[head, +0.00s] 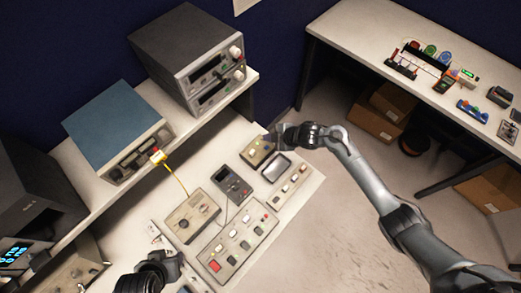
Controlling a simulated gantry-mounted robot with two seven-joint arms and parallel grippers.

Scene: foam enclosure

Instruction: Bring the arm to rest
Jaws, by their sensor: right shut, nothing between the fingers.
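My right arm comes in from the lower right, grey and black. Its gripper (276,137) is shut and empty, at the far right edge of the workbench, at a small box with a lit indicator (257,152). I cannot tell whether it touches the box. My left gripper (165,268) shows only partly at the bottom edge, dark, over the front of the bench near a panel. Its fingers are not clear enough to tell their state.
The workbench (312,184) holds a button panel (236,240), a knob box (192,215) and a dark handheld meter (232,184). A shelf (84,219) above carries stacked instruments (190,52) and a blue-topped unit (117,124). A second table (350,31) stands right, with cardboard boxes (374,120) below.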

